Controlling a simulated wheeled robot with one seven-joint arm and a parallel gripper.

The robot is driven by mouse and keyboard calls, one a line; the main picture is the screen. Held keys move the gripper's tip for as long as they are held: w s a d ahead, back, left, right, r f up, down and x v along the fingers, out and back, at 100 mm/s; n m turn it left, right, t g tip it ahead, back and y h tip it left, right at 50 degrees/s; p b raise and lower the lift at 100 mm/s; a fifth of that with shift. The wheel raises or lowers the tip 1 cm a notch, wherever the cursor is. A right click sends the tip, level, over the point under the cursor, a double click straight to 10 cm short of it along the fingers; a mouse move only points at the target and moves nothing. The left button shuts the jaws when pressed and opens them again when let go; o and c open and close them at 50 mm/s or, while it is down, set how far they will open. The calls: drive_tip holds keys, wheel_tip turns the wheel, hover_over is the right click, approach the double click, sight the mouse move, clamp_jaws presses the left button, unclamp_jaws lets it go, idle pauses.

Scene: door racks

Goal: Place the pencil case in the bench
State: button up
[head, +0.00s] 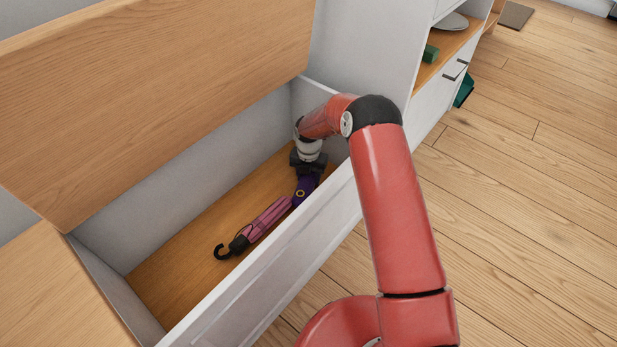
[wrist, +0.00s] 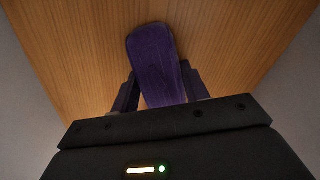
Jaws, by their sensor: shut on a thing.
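In the wrist view the purple pencil case (wrist: 152,55) stands out between the two dark fingers of my gripper (wrist: 160,88), over the wooden bench floor. I cannot tell whether the case touches that floor. The bench has pale walls, and its wooden lid (head: 150,100) is raised.
A folded pink umbrella (head: 265,218) with a black hooked handle lies on the bench floor, close to the case. The left part of the bench floor is clear. A white shelf unit (head: 440,90) with a green object (head: 431,54) stands beyond, at the right.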

drive_tip(key=shift+f, duration=0.2)
drive_tip(key=o, duration=1)
drive_tip(key=shift+r, duration=0.15)
